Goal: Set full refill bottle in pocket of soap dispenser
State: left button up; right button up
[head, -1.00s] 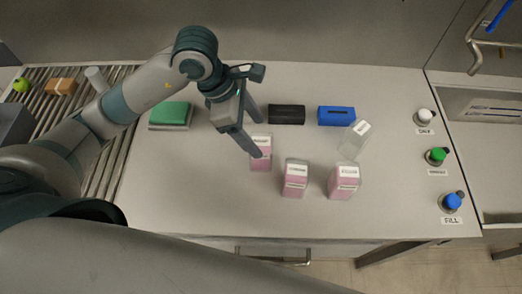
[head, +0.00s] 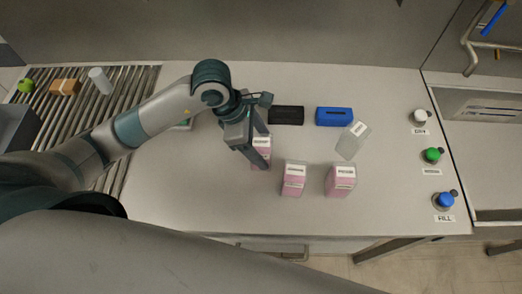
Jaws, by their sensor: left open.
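Three upright refill bottles with pink contents and white labels stand on the counter: the left one (head: 262,160), the middle one (head: 293,188) and the right one (head: 340,185). The label print is too small to read. My right gripper is out of view.
A black box (head: 286,115) and a blue slotted box (head: 334,116) lie behind the bottles. White (head: 419,117), green (head: 432,155) and blue (head: 444,200) knobs line the right edge. A roller conveyor (head: 135,82) is at left. The counter's front is clear.

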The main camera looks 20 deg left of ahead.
pick_arm(q)
jog(key=c, duration=1.5)
jog(key=shift+o, duration=0.2)
jog(key=shift+r, duration=0.2)
jog(key=shift+r+b, duration=0.3)
jog(key=shift+r, duration=0.25)
notch_tip(320, 180, up, 8)
jog(key=shift+w+f+b, duration=0.1)
jog(key=shift+f+b, duration=0.15)
jog(key=shift+b, duration=0.9)
jog(key=shift+r, duration=0.6)
